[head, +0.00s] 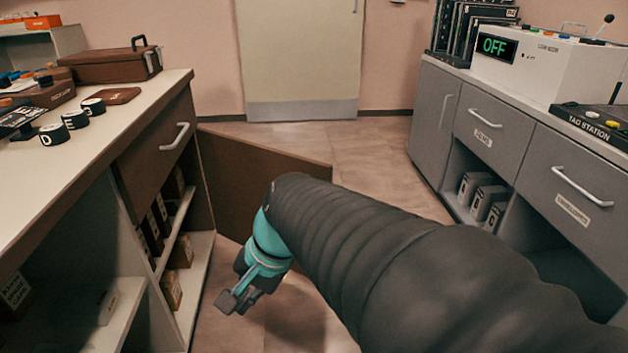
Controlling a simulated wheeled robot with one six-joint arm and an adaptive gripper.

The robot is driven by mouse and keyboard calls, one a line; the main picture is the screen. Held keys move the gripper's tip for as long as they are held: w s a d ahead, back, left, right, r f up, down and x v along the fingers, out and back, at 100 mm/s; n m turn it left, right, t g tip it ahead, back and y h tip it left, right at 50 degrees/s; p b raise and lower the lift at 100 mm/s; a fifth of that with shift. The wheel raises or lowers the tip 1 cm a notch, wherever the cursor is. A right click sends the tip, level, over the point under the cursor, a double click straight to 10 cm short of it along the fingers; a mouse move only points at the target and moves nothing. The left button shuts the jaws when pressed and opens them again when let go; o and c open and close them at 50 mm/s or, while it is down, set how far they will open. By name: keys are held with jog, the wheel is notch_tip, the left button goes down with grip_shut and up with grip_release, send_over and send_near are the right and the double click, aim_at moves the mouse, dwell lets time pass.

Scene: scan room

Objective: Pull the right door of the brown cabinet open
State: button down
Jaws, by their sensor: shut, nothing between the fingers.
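The brown cabinet (150,150) stands on the left under a pale worktop. Its right door (255,170) is swung out, away from the cabinet front and over the floor. Behind the opening, shelves with several small brown boxes (181,252) show. My gripper (233,300) is shut and empty, low in front of the open shelves, on the near side of the door. It looks apart from the door. My arm hides the door's lower right part, and no handle shows on the door.
A drawer with a pale handle (175,137) is above the opening. Grey cabinets (490,140) with a white machine (548,75) reading OFF line the right side. A pale door (300,60) closes the far wall. Tiled floor (375,150) lies free between the cabinets.

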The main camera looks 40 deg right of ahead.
jog(key=w+d+f+m+t+y, duration=0.1)
jog(key=w+d+m+t+y, duration=0.25)
jog(key=w+d+m, duration=0.6)
jog(key=w+d+m+t+y, duration=0.2)
jog(key=w+d+m+t, duration=0.25)
jog(key=m, duration=0.95)
jog(key=s+d+f+m+t+h, duration=0.1)
jog(key=d+m+t+h, duration=0.2)
jog(key=d+m, duration=0.65)
jog(key=d+f+m+t+h, duration=0.2)
jog(key=d+m+t+h, duration=0.35)
jog(key=d, duration=0.75)
jog(key=w+d+m+g+y+b, duration=0.1)
jog(key=w+d+m+g, duration=0.1)
jog(key=w, duration=0.9)
jog(key=shift+d+y+b, duration=0.15)
jog(key=shift+y+b, duration=0.25)
